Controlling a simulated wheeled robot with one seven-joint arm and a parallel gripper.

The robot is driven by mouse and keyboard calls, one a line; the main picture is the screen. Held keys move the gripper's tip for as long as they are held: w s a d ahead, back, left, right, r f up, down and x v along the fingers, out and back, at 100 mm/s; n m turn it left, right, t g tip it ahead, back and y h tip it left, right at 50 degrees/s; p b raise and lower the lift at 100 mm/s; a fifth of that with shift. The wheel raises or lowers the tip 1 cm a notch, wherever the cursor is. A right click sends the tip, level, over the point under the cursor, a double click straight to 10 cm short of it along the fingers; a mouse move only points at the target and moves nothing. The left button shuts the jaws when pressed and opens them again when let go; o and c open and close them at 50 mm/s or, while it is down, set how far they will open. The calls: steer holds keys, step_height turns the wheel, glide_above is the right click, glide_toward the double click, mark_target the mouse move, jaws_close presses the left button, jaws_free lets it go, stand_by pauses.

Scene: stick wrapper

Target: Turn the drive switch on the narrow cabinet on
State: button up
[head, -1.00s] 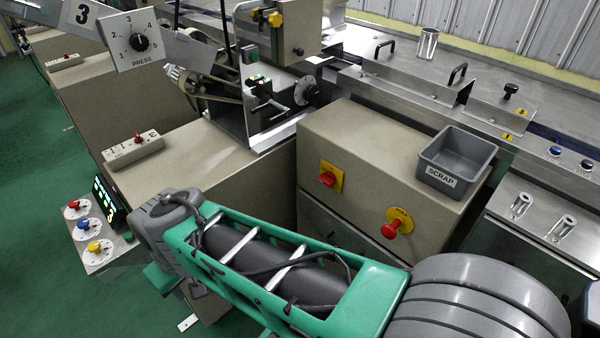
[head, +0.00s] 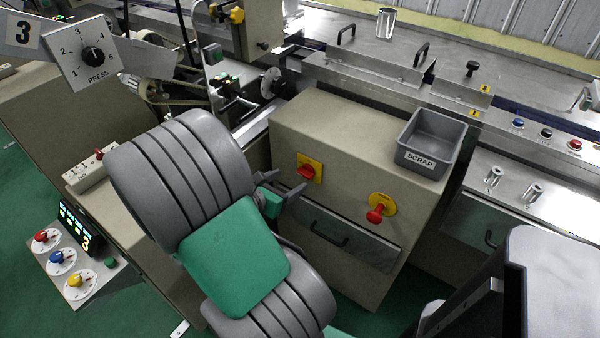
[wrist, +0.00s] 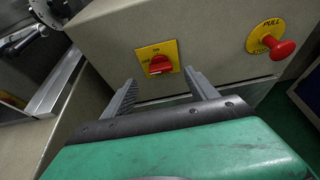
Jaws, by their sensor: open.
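The narrow cabinet (head: 345,150) is beige and carries a red rotary switch (head: 306,172) on a yellow plate on its front. In the wrist view the red switch (wrist: 159,64) is ahead of my gripper, between the lines of the two fingers, with its knob lying roughly crosswise. Lettering on its plate is partly legible as "ON" above the knob. My gripper (wrist: 162,88) is open and empty, its fingertips short of the plate. In the head view my gripper (head: 292,190) is just in front of and below the switch, apart from it as far as I can tell.
A red pull knob (head: 378,213) on a round yellow plate sticks out right of the switch. A grey scrap bin (head: 430,145) stands on the cabinet top. A drawer handle (head: 328,236) is below. A switch box (head: 90,170) and dial panel (head: 75,262) are at left.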

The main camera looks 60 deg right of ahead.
mark_target(305, 172)
steer(key=b+x, duration=0.1)
steer(key=x, duration=0.6)
steer(key=shift+f, duration=0.15)
steer(key=c, duration=1.4)
